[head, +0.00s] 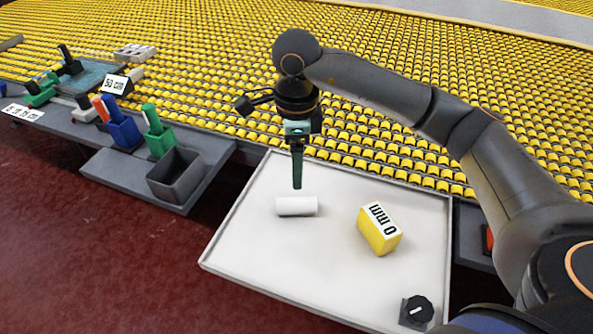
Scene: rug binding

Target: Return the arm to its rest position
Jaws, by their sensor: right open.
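My right arm (395,90) comes in from the right and reaches over the pale tray. Its gripper (297,185) points down above the far part of the tray (245,240). The gripper is open, seen edge-on so that its fingers overlap. A white cylinder (296,206) lies on its side on the tray, just below the fingertips in the picture. I cannot tell whether the fingers touch it. A yellow block with a white, black-marked top (379,228) stands on the tray to the right of the cylinder. My left gripper does not show.
A black knob (416,310) sits at the tray's near right corner. A grey bin (175,175), a green holder (158,135) and a blue holder (122,130) stand on the left shelf. A "50 cm" sign (116,84) stands behind. Yellow rug loops (430,50) fill the back.

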